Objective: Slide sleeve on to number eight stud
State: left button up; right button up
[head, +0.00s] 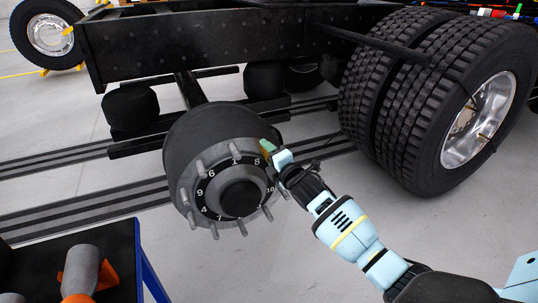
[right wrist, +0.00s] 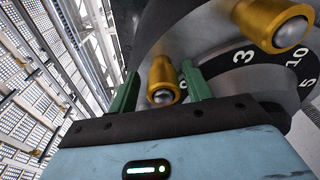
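The wheel hub (head: 215,150) carries a ring of grey studs around a black numbered plate. The number 8 (head: 257,162) shows at its upper right. My right gripper (head: 267,148) is at the hub's edge beside that number and hides the stud there. In the right wrist view its green fingers (right wrist: 163,90) are open. A gold sleeve (right wrist: 161,72) sits around a stud (right wrist: 163,97) between them, with gaps on both sides. The number by that stud is mostly hidden. Another gold sleeve (right wrist: 265,20) is around a stud near the number 3. My left gripper is not in view.
Double tyres (head: 400,100) with a silver rim stand to the right. The black truck frame (head: 200,40) runs above the hub. A dark cart (head: 118,240) with a grey cylinder (head: 82,268) and orange parts stands at lower left. The floor below the hub is clear.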

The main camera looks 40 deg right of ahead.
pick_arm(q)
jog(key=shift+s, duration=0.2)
pick_arm(e)
jog(key=shift+f, duration=0.25)
jog(key=shift+s, duration=0.4)
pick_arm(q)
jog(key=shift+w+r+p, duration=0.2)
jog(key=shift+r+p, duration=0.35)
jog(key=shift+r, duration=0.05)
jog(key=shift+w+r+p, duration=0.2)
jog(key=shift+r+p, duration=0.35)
pick_arm(e)
jog(key=s, duration=0.7)
jog(key=shift+a+r, duration=0.3)
jog(key=shift+a, duration=0.15)
